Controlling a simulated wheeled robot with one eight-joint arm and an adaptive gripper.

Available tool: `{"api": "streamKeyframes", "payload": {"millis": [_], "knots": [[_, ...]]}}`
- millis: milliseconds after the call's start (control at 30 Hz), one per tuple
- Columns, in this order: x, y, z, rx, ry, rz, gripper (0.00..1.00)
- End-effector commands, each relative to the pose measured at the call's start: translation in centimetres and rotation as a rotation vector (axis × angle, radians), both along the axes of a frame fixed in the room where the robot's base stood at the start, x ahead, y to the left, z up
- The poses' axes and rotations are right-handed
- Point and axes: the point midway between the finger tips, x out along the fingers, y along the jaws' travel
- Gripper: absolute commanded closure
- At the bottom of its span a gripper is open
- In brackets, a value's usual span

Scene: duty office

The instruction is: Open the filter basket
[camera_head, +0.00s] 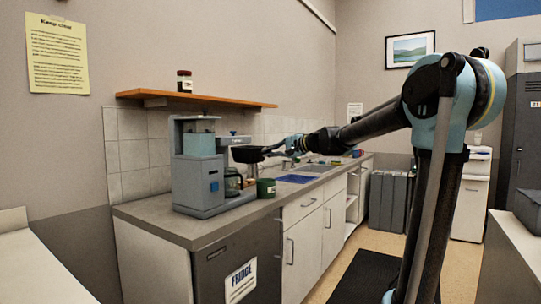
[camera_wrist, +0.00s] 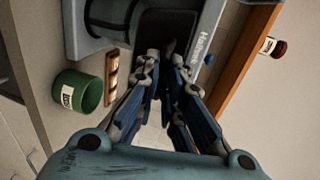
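The coffee machine (camera_head: 199,168) stands on the counter, grey with a blue switch. Its black filter basket (camera_head: 246,154) sits at the front of the machine, above the glass carafe (camera_head: 232,183). In the wrist view the basket (camera_wrist: 152,32) is a dark shape at the top middle, with a short dark handle pointing toward me. My gripper (camera_head: 290,144) reaches in from the right at basket height. In the wrist view its fingertips (camera_wrist: 166,59) are close together, one on each side of the handle, and look closed on it. The exact contact is partly hidden.
A green mug (camera_head: 266,188) stands beside the carafe, just below my gripper. An orange shelf (camera_head: 205,100) with a jar (camera_head: 184,81) hangs above the machine. A blue mat (camera_head: 295,179) and a sink (camera_head: 318,168) lie farther along the counter.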

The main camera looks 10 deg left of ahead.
Motion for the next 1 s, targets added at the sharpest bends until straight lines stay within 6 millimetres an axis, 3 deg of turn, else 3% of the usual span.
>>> {"api": "streamKeyframes", "payload": {"millis": [467, 1000], "knots": [[0.0, -0.7, 0.2, 0.0, -0.002, -0.008, 0.84], [-3.6, -8.7, 2.1, -0.001, 0.0, -0.005, 0.84]]}}
